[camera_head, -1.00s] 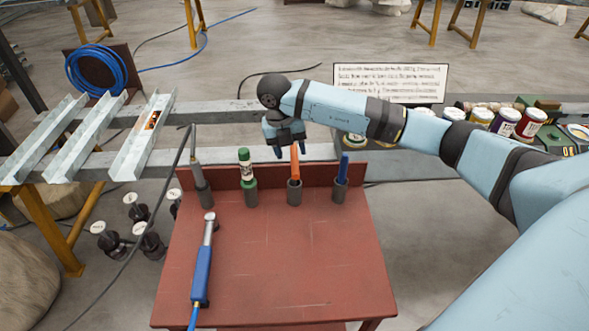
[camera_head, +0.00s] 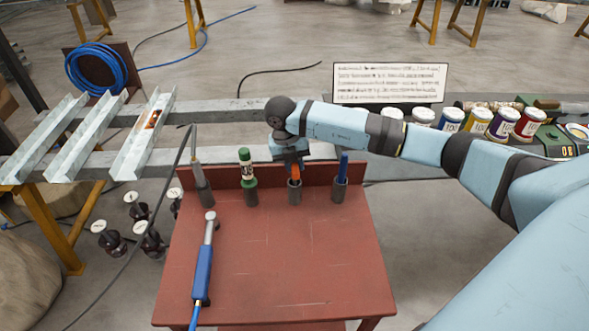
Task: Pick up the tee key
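Several tools stand upright in dark cup holders along the back of the red table (camera_head: 280,265). One has an orange handle (camera_head: 295,172), one a blue handle (camera_head: 344,164). A green-and-white marker-like item (camera_head: 247,168) and a grey rod-like tool (camera_head: 197,168) stand to the left. None shows a clear T shape, so I cannot tell which is the tee key. My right gripper (camera_head: 290,163) points down at the orange handle and hides its top. Whether its fingers are closed on it is unclear. My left gripper is not in view.
A blue-handled tool (camera_head: 204,262) with a hose lies on the table's left side; the table's middle and right are clear. Metal channels (camera_head: 143,140) lie on rails at left. Paint cans (camera_head: 477,122) and a text sign (camera_head: 389,84) stand behind at right.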

